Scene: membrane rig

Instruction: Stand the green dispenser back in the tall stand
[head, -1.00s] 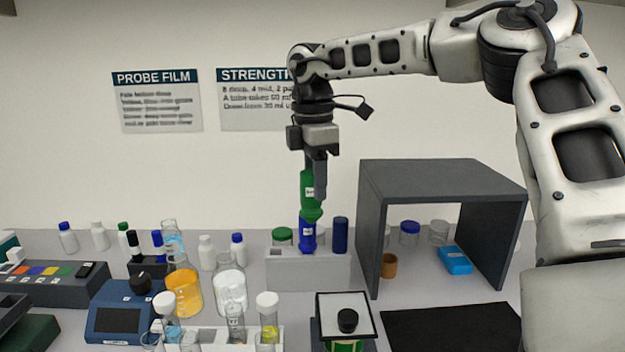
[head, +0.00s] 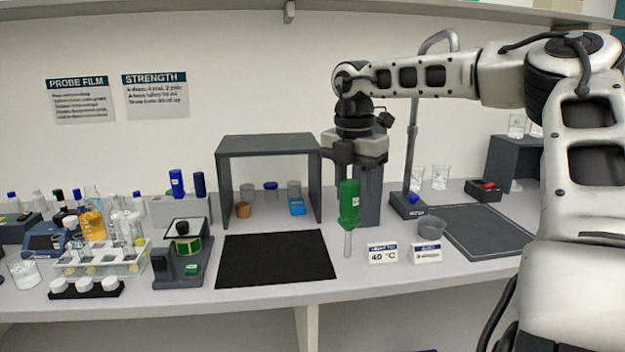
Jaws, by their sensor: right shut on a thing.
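The green dispenser (head: 349,204) hangs upright with its pale thin tip downward. My right gripper (head: 347,165) is shut on its top end. The dispenser is right of the black mat and left of the small sign cards; whether its tip touches the counter I cannot tell. A tall dark grey block (head: 370,195) stands behind it, partly hidden by the gripper and dispenser. A light grey rack (head: 182,211) at the left holds a blue dispenser (head: 176,184) and a dark blue one (head: 199,184). Which of these is the tall stand is not clear. My left gripper is not in view.
The black mat (head: 275,259) is bare. A dark open shelf (head: 268,143) stands behind it. Glassware crowds the left side.

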